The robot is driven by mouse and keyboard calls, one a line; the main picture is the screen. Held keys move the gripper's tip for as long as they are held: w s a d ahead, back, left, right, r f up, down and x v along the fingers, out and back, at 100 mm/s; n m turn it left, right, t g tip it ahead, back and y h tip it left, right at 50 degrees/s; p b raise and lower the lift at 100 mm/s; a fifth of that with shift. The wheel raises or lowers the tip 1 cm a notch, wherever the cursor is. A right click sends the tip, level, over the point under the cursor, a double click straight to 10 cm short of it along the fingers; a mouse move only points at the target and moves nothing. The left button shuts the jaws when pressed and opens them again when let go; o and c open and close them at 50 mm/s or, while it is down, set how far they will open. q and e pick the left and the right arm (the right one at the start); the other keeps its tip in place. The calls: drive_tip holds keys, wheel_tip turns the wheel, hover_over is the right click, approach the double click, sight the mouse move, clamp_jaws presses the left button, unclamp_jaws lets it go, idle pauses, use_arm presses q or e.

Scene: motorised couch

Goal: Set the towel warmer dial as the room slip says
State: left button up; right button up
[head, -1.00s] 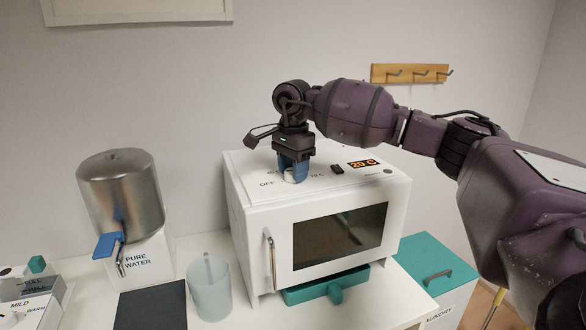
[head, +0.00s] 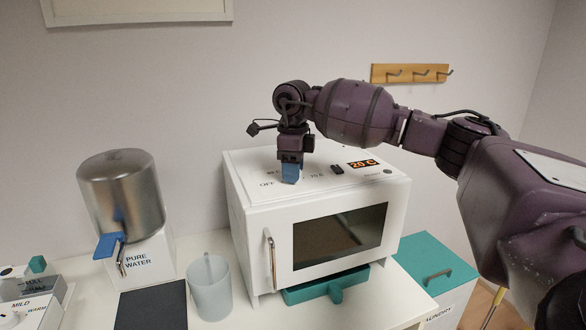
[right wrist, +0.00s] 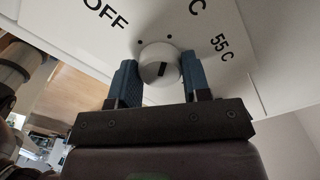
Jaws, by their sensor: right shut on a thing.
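The white towel warmer (head: 265,215) stands on the counter with its door closed. Its display (head: 362,163) reads 20 C in orange. In the right wrist view the round white dial (right wrist: 160,63), with a black mark on its face, sits between two blue fingertips. Labels OFF and 55 C show around it; another label is partly cut off. My right gripper (head: 291,178) points down at the warmer's top and is shut on the dial, which its fingers hide in the head view. No room slip is legible. My left gripper is out of view.
A black switch (head: 337,169) sits beside the display. A frosted cup (head: 210,290), a dark mat (head: 152,306) and a steel water urn (head: 122,195) stand left of the warmer. A teal tray (head: 327,286) is under it. A teal-lidded laundry box (head: 432,262) is at right.

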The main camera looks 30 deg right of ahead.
drive_tip(key=m, duration=0.2)
drive_tip(key=shift+m, duration=0.4)
drive_tip(key=m, duration=0.2)
drive_tip(key=shift+m, duration=0.4)
drive_tip(key=m, duration=0.4)
drive_tip(key=shift+r+m, duration=0.1)
drive_tip(key=shift+m, duration=1.5)
drive_tip(key=o, duration=0.9)
wheel_tip(320, 180, up, 11)
drive_tip(key=shift+f+b, duration=0.15)
drive_tip(key=shift+b, duration=0.15)
